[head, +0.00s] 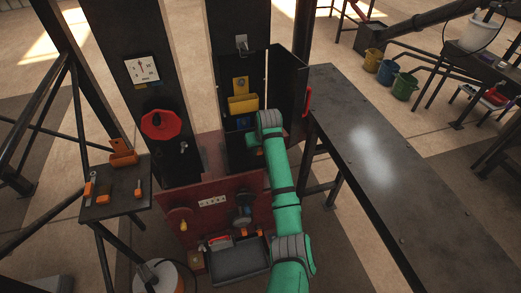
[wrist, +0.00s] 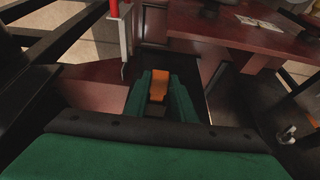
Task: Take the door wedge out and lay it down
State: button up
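An orange block, which I take to be the door wedge (wrist: 158,86), sits between my gripper's green fingers (wrist: 159,92) in the wrist view. It fills the gap, and both fingers appear to touch it. In the head view my gripper (head: 254,141) is low at the dark cabinet, by the foot of its open door (head: 287,88). The handle also shows at the top of the wrist view (wrist: 114,10).
A dark workbench (head: 350,130) with a largely clear top stands on the right. A small side table (head: 115,195) with orange-handled tools is on the left. A maroon panel (head: 210,190) and a grey tray (head: 240,262) are in front of the press.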

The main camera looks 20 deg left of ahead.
jog(key=shift+a+r, duration=0.1)
grip_shut()
jog(key=shift+s, duration=0.25)
jog(key=shift+s+d, duration=0.25)
jog(key=shift+d, duration=0.15)
jog(key=shift+s+d, duration=0.6)
jog(key=shift+s, duration=0.15)
jog(key=shift+s+d, duration=0.55)
jog(key=shift+s, duration=0.25)
jog(key=shift+s+d, duration=0.55)
jog(key=shift+s, duration=0.25)
jog(key=shift+s+a, duration=0.1)
jog(key=shift+a, duration=0.1)
